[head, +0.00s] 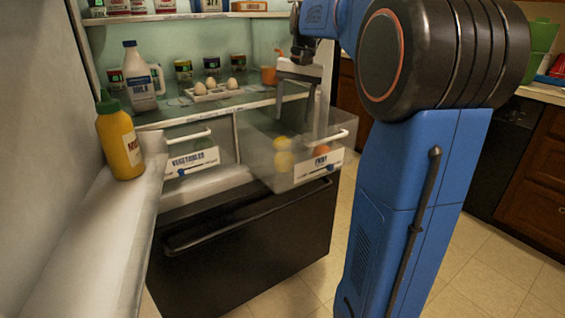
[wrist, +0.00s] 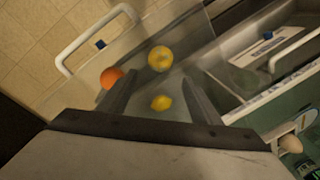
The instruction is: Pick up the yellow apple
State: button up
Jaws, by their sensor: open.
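The yellow apple (wrist: 160,58) lies in the pulled-out clear fruit drawer (head: 338,158). It is the larger, rounder yellow fruit. In the head view the apple (head: 284,161) shows blurred through the drawer's side wall. A smaller lemon-like yellow fruit (wrist: 161,103) lies near it, and an orange (wrist: 111,77) lies to the left in the wrist view. My gripper (head: 295,114) is open and points down over the drawer. In the wrist view my gripper (wrist: 160,80) has its fingers apart and empty, with the apple just beyond the tips.
The vegetables drawer (head: 191,160) is beside the fruit drawer on the left. The shelf above holds a milk bottle (head: 139,78), eggs (head: 215,87) and jars. A mustard bottle (head: 120,141) stands on the open door at the left. The drawer walls and the shelf edge are close around my gripper.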

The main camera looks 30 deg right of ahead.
jog(key=f, duration=0.5)
jog(key=w+a+f, duration=0.1)
jog(key=f, duration=0.5)
jog(key=w+f, duration=0.1)
jog(key=f, duration=0.5)
jog(key=shift+w+a+f, duration=0.1)
jog(key=shift+a+f, duration=0.05)
jog(key=shift+a, duration=0.2)
jog(key=c, duration=0.9)
